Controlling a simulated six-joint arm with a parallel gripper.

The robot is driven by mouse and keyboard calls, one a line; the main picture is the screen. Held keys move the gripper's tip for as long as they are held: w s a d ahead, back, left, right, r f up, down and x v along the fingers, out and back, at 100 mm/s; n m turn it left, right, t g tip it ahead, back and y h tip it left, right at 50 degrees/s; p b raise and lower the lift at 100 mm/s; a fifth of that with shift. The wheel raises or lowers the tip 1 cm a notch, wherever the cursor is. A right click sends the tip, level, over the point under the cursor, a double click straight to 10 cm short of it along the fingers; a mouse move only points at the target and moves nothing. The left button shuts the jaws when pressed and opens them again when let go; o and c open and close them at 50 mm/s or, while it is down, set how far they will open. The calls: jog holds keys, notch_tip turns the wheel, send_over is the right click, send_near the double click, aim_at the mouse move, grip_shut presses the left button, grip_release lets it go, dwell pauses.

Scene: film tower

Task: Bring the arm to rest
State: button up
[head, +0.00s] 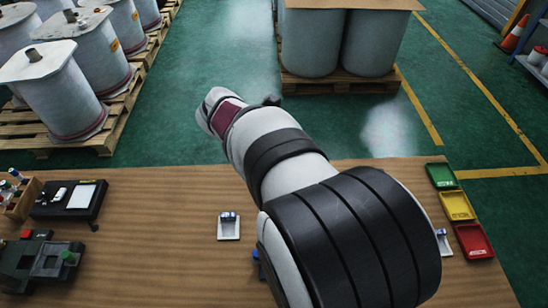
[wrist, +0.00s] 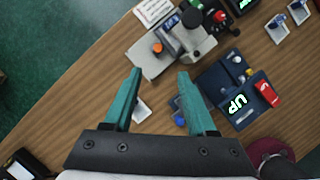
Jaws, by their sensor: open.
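My gripper (wrist: 160,76) shows in the wrist view with its two teal fingers spread apart and nothing held between them. It hangs above the wooden table (wrist: 80,95); its height cannot be told. A small white piece and a blue piece show lower down between the fingers, partly hidden by them. In the head view my arm reaches up and away over the table, and its fingers are not visible there.
A grey machine (wrist: 185,48) and a dark blue device with a lit "UP" display (wrist: 238,102) lie below the fingers. Green (head: 441,175), yellow (head: 457,205) and red (head: 474,241) trays line the table's right. A small white tray (head: 229,230) stands mid-table. The table's left-middle is bare.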

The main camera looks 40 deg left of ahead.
dwell(0.3)
jog(key=w+d+r+m+g+h, duration=0.1)
jog(key=d+r+m, duration=0.1)
jog(key=d+m, duration=0.65)
jog(key=w+d+r+m+g, duration=0.1)
jog(key=w+d+r+m, duration=0.15)
jog(key=d+m, duration=0.6)
jog(key=s+d+m+g+y, duration=0.2)
jog(key=s+d+m, duration=1.4)
jog(key=m, duration=0.8)
jog(key=shift+s+d+f+m+g+y, duration=0.3)
jog(key=shift+d+y, duration=0.1)
jog(key=shift+d, duration=0.75)
